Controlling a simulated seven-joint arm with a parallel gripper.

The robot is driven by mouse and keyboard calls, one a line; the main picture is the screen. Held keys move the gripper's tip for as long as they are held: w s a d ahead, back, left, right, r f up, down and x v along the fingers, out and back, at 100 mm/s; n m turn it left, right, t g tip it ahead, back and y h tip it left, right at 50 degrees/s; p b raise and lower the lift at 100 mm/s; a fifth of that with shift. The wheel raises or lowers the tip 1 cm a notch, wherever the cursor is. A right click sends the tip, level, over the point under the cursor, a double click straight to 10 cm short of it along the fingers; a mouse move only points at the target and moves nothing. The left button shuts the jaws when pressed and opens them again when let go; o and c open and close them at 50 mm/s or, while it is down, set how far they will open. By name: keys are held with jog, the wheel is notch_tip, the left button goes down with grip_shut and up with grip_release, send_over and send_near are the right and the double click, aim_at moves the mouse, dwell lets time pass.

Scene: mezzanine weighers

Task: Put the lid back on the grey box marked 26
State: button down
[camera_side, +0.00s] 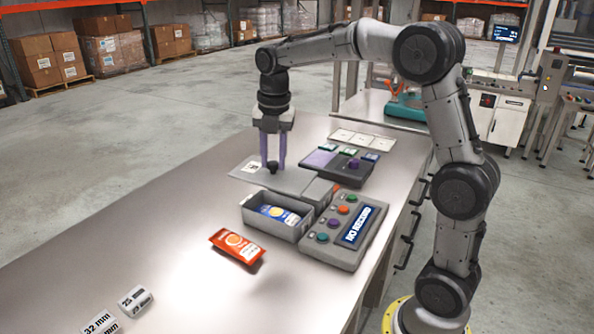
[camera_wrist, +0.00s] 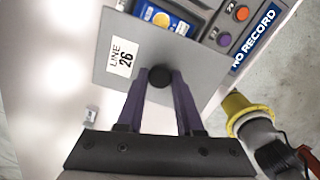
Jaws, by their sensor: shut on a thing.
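The grey lid (camera_side: 293,180) is a flat plate with a black knob (camera_side: 272,167) and a white label, which reads "LINE 26" in the wrist view (camera_wrist: 121,58). My gripper (camera_side: 272,164) has its purple fingers shut on the knob, which also shows between the fingertips in the wrist view (camera_wrist: 160,79). The lid looks level, behind the box in the side view; its height over the table is hard to tell. The grey box (camera_side: 268,228) is open on top and holds a blue and yellow packet (camera_side: 279,214). No number shows on the box.
A grey button panel (camera_side: 345,255) with a "NO RECORD" display stands close right of the box. An orange packet (camera_side: 237,245) lies in front. A dark and purple device (camera_side: 350,172) and pale cards (camera_side: 362,139) lie behind.

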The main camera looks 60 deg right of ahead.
jog(key=shift+m, duration=0.6)
jog(key=shift+w+d+f, duration=0.55)
jog(key=shift+d+f, duration=0.4)
jog(key=shift+f, duration=1.15)
jog(key=shift+w+d+f, duration=0.5)
jog(key=shift+d+f, duration=0.4)
jog(key=shift+f, duration=1.2)
jog(key=shift+w+d+f, duration=0.55)
jog(key=shift+d+f, duration=0.4)
jog(key=shift+f, duration=1.15)
jog(key=shift+f, duration=0.4)
grip_release()
notch_tip(320, 180, up, 7)
